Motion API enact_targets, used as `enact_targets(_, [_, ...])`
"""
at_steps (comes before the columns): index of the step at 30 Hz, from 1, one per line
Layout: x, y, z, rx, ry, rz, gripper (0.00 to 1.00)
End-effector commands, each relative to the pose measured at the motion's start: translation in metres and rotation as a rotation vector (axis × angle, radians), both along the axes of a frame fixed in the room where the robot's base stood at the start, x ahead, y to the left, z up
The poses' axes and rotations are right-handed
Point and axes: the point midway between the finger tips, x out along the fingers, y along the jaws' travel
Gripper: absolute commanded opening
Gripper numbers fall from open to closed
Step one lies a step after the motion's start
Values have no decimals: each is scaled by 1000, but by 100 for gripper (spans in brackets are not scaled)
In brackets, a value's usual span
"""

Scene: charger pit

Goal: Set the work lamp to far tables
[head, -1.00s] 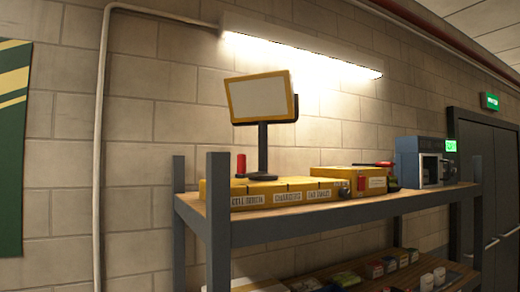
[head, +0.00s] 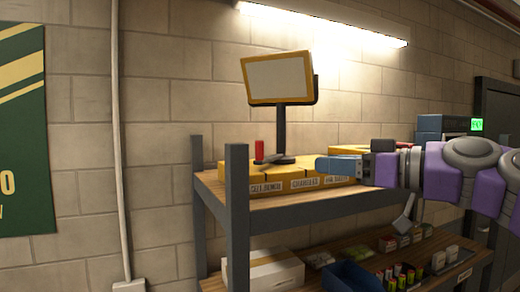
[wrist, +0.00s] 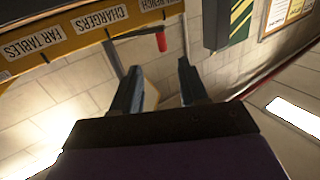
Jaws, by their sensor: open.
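The work lamp (head: 278,80), a pale panel in a yellow frame on a dark post, stands upright at the shelf's left. Below it is a yellow block (head: 300,190) with labels reading cell bench, chargers and far tables, left to right. A red upright handle (head: 259,152) is at the cell bench end, beside the lamp's base; it also shows in the wrist view (wrist: 161,42). My gripper (head: 322,166) is open and empty, over the far tables end, right of the handle. In the wrist view my gripper (wrist: 160,67) has the handle beyond its fingertips, apart from them.
The block stands on a wooden shelf top (head: 345,190) with grey posts (head: 236,215). A blue-grey machine (head: 440,127) is at the far right, partly behind my arm. The lower shelf holds a white box (head: 275,272), a blue bin (head: 350,277) and small items.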

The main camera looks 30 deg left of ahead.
Motion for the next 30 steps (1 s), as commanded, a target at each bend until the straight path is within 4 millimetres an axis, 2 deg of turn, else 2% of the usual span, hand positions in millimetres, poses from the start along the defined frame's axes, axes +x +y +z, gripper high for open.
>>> enact_targets(3, [3, -1, 10, 22, -32, 0, 43])
enact_targets(8, [4, 14, 11, 21, -34, 3, 43])
enact_targets(24, [22, 117, 9, 18, -30, 1, 43])
enact_targets(30, [26, 148, 11, 19, -31, 2, 43])
